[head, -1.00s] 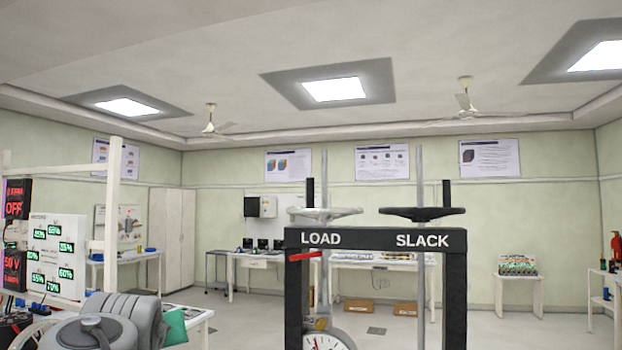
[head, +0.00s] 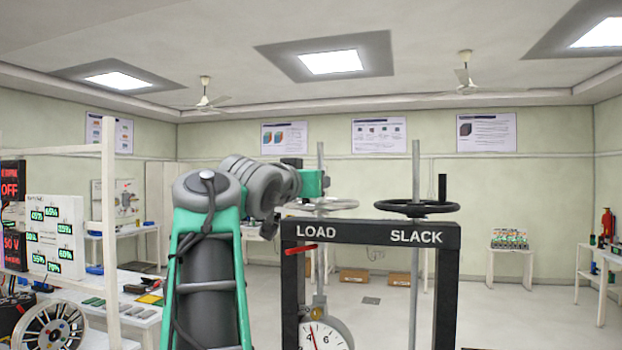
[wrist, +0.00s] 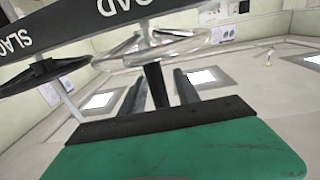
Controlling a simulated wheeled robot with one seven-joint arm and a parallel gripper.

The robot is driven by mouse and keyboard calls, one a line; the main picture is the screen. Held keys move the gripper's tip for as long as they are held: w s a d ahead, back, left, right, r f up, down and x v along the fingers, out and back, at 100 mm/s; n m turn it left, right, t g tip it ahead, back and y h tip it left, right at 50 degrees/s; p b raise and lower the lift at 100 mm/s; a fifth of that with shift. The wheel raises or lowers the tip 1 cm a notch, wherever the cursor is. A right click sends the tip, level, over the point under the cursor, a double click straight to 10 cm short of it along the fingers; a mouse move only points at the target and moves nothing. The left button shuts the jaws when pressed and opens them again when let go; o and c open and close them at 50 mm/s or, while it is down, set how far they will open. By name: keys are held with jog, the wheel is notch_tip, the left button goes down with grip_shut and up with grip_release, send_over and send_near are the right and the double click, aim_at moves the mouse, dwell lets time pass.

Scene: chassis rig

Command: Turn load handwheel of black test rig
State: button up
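The black test rig (head: 368,232) stands right of centre in the head view, its beam marked LOAD and SLACK. The silver load handwheel (head: 338,204) sits above LOAD, partly hidden by my arm. In the wrist view the load handwheel (wrist: 165,43) appears upside down, with its dark upright handle (wrist: 154,86) pointing toward my green palm. My gripper (wrist: 158,76) is open, one finger on each side of the handle, with visible gaps; I see no contact. In the head view the fingers are not clearly visible. The black slack handwheel (head: 416,208) is to the right.
A round dial gauge (head: 325,334) hangs inside the rig, and a red bar (head: 300,249) is below LOAD. A white panel frame (head: 108,230) and a bench stand at left. Threaded rods rise through both wheels. Open floor lies right of the rig.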

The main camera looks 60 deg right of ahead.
grip_shut()
dwell(0.4)
dwell(1.0)
